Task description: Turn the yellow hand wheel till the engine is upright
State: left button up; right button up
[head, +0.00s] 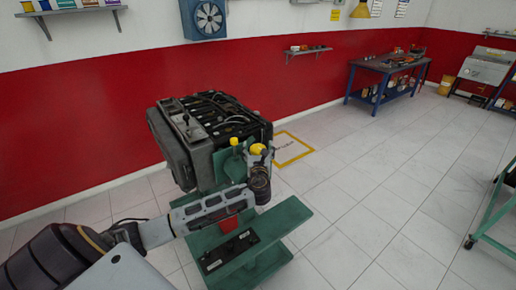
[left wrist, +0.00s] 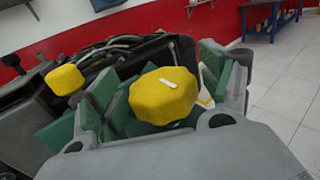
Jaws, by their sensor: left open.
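The black and grey engine (head: 205,125) sits tilted on a green stand (head: 270,240). A faceted yellow hand wheel (head: 257,148) is at the engine's near right side. In the left wrist view the yellow hand wheel (left wrist: 165,95) carries a white mark on its face and sits between my fingers. My left gripper (head: 256,163) is open around or just short of the wheel; contact cannot be told. A second yellow knob (head: 234,141) is to the left, also in the left wrist view (left wrist: 64,79). My right gripper is not in view.
A black box (head: 229,250) lies on the stand's base. A blue workbench (head: 385,75) with tools stands by the red wall. A green frame (head: 495,215) is at the right edge. A yellow square (head: 292,148) marks the floor behind the engine. The tiled floor right of the stand is clear.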

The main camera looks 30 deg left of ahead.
pick_arm(q)
jog(key=shift+w, duration=0.1)
jog(key=shift+c, duration=0.5)
jog(key=c, duration=0.9)
